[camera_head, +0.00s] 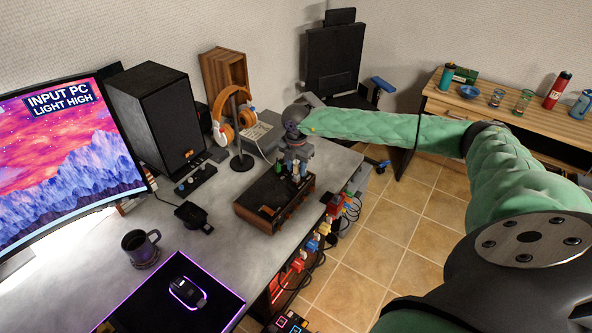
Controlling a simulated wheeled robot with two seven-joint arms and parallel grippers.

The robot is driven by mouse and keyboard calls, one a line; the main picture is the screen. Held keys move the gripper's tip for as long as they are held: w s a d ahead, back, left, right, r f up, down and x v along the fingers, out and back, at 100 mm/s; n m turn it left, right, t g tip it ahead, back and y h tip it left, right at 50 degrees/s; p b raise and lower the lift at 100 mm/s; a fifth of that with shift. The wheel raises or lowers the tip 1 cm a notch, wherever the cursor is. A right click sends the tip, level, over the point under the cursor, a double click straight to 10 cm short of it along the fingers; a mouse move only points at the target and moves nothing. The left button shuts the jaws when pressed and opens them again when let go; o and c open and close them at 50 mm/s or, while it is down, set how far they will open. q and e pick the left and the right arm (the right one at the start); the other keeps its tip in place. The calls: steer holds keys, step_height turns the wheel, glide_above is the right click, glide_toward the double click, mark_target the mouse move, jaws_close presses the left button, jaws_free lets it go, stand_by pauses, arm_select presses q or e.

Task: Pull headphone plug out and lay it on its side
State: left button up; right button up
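A low wooden box-shaped device (262,212) with a dark top sits near the right edge of the desk. My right gripper (294,176) points down at the far end of this device, at or just above its top. Its fingers are too small to tell open from shut, or whether anything is between them. I cannot make out the headphone plug; the gripper may hide it. Orange and white headphones (223,133) hang on a dark stand behind the device. My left gripper is not in view.
A black speaker (160,118), a small control strip (196,180), a mug (140,247) and a monitor (60,170) stand on the grey desk (100,275). Cables and coloured plugs (325,229) hang along the desk's right side.

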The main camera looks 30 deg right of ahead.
mark_target(296, 165)
stand_by(0.5)
jaws_close()
steer(key=shift+r, duration=0.25)
steer(key=shift+r+p, duration=0.6)
steer(key=shift+r, duration=2.15)
